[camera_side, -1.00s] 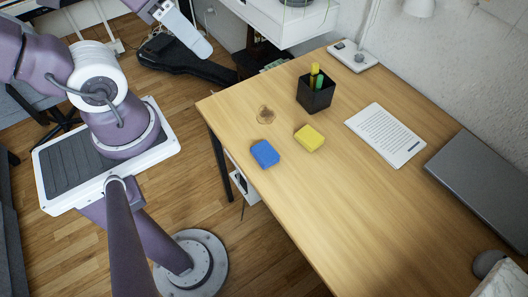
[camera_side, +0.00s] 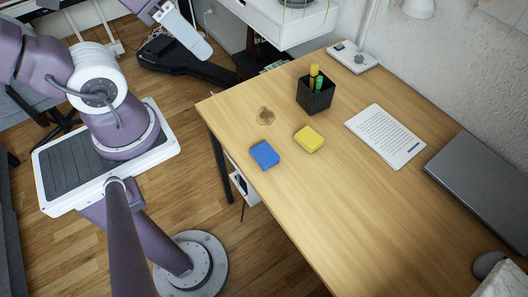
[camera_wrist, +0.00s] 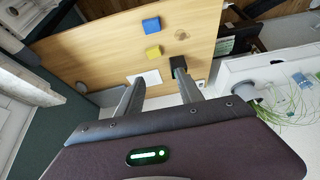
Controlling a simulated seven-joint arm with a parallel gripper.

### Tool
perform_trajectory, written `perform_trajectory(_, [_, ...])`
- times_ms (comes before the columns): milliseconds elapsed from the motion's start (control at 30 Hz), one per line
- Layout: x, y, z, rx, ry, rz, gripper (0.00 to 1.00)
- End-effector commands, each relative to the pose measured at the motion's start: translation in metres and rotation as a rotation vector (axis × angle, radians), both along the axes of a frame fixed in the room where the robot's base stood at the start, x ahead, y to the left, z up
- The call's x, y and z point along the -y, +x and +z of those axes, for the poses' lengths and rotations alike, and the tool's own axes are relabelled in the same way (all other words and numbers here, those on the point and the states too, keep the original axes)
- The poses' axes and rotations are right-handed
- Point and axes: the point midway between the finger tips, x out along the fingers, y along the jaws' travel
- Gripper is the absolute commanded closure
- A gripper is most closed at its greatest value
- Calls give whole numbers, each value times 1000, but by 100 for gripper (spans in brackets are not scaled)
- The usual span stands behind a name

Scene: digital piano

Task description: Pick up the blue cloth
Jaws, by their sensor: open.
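The blue cloth (camera_side: 265,155) is a small folded blue block lying on the wooden desk, close to its left edge in the side view. It also shows near the top middle of the wrist view (camera_wrist: 151,25). A yellow block-like cloth (camera_side: 309,139) lies just to its right, apart from it. My gripper (camera_wrist: 160,85) shows in the wrist view with its two fingers spread apart and nothing between them touching. It is well away from the blue cloth.
A brown stain (camera_side: 265,115) is on the desk (camera_side: 300,220) behind the blue cloth. A black pen holder (camera_side: 315,95) stands at the back. A white printed sheet or tablet (camera_side: 386,135) and a grey laptop (camera_side: 482,185) lie to the right. The front of the desk is clear.

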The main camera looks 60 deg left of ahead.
Motion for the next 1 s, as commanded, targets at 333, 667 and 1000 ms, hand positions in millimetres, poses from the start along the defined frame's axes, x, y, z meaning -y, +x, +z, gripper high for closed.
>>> perform_trajectory(333, [0, 0, 0, 0, 0, 0, 50])
perform_trajectory(667, [0, 0, 0, 0, 0, 0, 25])
perform_trajectory(1000, [-9, 77, -47, -162, 209, -367, 25])
